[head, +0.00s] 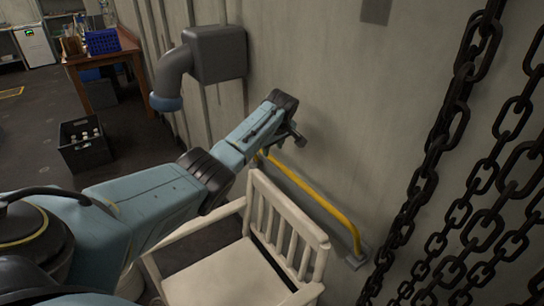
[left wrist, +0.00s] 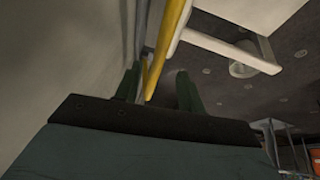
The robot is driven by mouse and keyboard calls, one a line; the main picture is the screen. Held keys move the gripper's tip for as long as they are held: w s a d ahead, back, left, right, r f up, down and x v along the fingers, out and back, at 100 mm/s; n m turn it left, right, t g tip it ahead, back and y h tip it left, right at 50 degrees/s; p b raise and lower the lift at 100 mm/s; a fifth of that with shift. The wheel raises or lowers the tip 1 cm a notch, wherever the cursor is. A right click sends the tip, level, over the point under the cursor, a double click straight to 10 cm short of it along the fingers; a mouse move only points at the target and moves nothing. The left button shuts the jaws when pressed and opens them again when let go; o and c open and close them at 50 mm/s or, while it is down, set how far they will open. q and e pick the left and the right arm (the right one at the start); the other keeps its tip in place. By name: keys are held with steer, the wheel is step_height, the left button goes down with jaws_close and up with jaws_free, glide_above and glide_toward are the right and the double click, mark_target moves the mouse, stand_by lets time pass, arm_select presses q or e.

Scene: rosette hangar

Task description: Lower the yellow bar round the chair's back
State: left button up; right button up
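The yellow bar (head: 320,200) runs between the wall and the back of the white chair (head: 285,235). Its right end bends down to a grey bracket at the wall; its left end is hidden by my left gripper (head: 280,144). In the left wrist view the bar (left wrist: 172,35) passes between the two dark green fingers of that gripper (left wrist: 158,85). The fingers stand apart, with a visible gap to the bar's right. Whether the left finger touches the bar I cannot tell. A pale part of the chair (left wrist: 215,40) shows right of the bar. My right gripper is not in view.
Heavy dark chains (head: 440,150) hang at the right. A grey wall duct (head: 215,55) juts out above my left forearm. A black crate (head: 85,150) with bottles and a wooden table (head: 105,58) with a blue basket stand at the left. Floor between them is clear.

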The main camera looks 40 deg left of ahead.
mark_target(271, 156)
arm_select(q)
steer(key=b+x, duration=0.1)
steer(key=x, duration=0.2)
steer(key=shift+w+f, duration=0.1)
steer(key=shift+f, duration=0.2)
steer(key=shift+w+a+f+b, duration=0.15)
steer(key=shift+a+f+b, duration=0.05)
steer(key=shift+f+b, duration=0.25)
steer(key=shift+f, duration=0.15)
steer(key=shift+a, duration=0.1)
jaws_close()
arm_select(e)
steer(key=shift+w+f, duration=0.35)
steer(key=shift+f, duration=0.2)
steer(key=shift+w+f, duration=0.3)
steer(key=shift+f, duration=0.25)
